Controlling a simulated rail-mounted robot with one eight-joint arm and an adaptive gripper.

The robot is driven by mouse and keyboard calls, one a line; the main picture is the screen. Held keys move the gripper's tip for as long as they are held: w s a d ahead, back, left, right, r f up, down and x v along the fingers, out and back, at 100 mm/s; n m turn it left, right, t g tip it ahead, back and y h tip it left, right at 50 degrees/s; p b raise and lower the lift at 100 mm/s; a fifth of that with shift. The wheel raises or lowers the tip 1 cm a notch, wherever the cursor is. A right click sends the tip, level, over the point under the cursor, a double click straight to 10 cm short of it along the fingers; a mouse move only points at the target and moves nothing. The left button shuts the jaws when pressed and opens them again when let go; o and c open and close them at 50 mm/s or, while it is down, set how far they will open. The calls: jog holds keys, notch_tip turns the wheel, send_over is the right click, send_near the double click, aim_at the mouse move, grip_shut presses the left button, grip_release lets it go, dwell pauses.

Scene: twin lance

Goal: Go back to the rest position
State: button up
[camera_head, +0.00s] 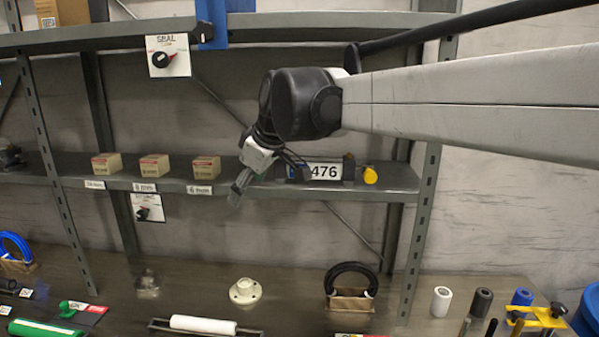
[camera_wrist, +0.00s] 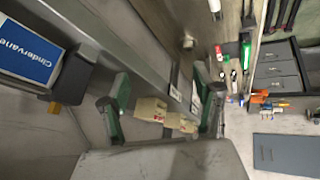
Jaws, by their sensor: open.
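My gripper (camera_head: 266,178) hangs in front of the middle shelf (camera_head: 230,187) in the head view, just right of the small boxes. Its fingers are spread and nothing is held between them. In the wrist view the two green-and-black fingers (camera_wrist: 163,108) stand apart, with small tan boxes (camera_wrist: 151,110) visible beyond the gap. My arm reaches in from the right side of the head view.
Three small boxes (camera_head: 154,166) sit on the shelf left of my gripper.

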jog(key=s+d+f+m+t+h+b, duration=0.1)
jog(key=s+d+f+m, duration=0.3)
jog(key=s+d, duration=0.45)
jog(key=s+d+f+m+t+h+b, duration=0.1)
jog(key=s+d+f+m, duration=0.3)
jog(key=d, duration=0.8)
jog(key=s+d+f+m+h+b, duration=0.2)
jog(key=s+d+f+m, duration=0.3)
jog(key=s+d+f, duration=0.6)
jog(key=s+f, duration=0.2)
jog(key=s, duration=0.1)
jog(key=shift+s+d+f+m+h, duration=0.2)
jog(key=shift+s+d+m+h, duration=0.1)
jog(key=shift+d+h, duration=0.1)
jog(key=shift+a, duration=0.1)
jog(key=shift+c, duration=0.2)
